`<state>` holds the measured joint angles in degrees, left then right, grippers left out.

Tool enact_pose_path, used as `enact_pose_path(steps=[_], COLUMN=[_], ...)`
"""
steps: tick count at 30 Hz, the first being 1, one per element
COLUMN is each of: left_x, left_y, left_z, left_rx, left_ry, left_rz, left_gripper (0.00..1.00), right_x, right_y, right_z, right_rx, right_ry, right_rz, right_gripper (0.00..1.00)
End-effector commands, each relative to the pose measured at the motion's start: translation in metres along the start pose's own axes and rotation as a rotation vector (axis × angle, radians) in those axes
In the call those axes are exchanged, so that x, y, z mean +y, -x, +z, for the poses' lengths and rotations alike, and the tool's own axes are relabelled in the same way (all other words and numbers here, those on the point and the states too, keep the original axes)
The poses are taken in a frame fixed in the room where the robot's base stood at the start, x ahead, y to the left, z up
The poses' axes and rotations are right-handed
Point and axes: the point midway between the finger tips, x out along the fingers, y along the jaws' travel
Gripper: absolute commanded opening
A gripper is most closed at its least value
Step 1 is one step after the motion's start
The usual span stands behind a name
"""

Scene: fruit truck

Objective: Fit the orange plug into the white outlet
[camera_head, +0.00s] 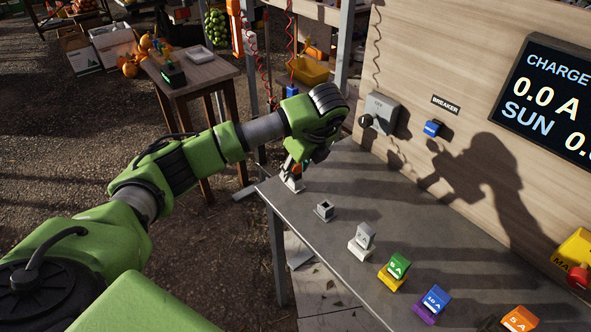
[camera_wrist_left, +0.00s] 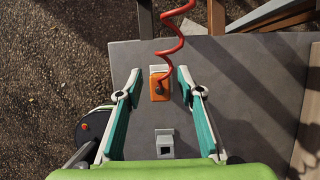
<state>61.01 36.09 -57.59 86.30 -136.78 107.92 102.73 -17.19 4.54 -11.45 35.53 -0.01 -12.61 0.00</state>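The orange plug (camera_wrist_left: 159,90) with its red coiled cord (camera_wrist_left: 170,45) stands at the far end of the grey bench, against a white block (camera_wrist_left: 158,70) that may be the white outlet. I cannot tell how deep the plug sits in it. In the head view the plug (camera_head: 297,170) is mostly hidden by my left gripper (camera_head: 294,173). In the left wrist view my left gripper (camera_wrist_left: 158,73) is open, one finger on each side of the plug with gaps between. My right gripper is not in view.
A breaker box (camera_head: 380,112) is on the wooden wall. A wooden side table (camera_head: 195,75) stands behind.

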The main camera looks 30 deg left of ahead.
Motion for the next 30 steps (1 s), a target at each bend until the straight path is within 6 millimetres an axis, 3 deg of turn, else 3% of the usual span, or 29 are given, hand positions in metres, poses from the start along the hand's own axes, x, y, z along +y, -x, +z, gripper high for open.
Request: enact_pose_path(steps=[11,14,20,30], left_x=[-0.001,-0.002,-0.002,-0.001], left_y=[0.008,0.022,0.068,0.11], left_z=[0.001,0.0,0.002,0.001], left_rx=[-0.001,0.0,-0.003,-0.002], left_ry=[0.001,0.0,-0.001,0.0], left_rz=[-0.003,-0.006,-0.009,-0.004], left_gripper=[0.34,0.34,0.34,0.34], right_x=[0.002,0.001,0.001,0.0], right_y=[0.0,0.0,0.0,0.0], right_z=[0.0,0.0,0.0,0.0], right_rx=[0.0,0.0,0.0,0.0], right_ry=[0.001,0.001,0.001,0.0], right_rz=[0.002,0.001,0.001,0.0], right_gripper=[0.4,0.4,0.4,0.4])
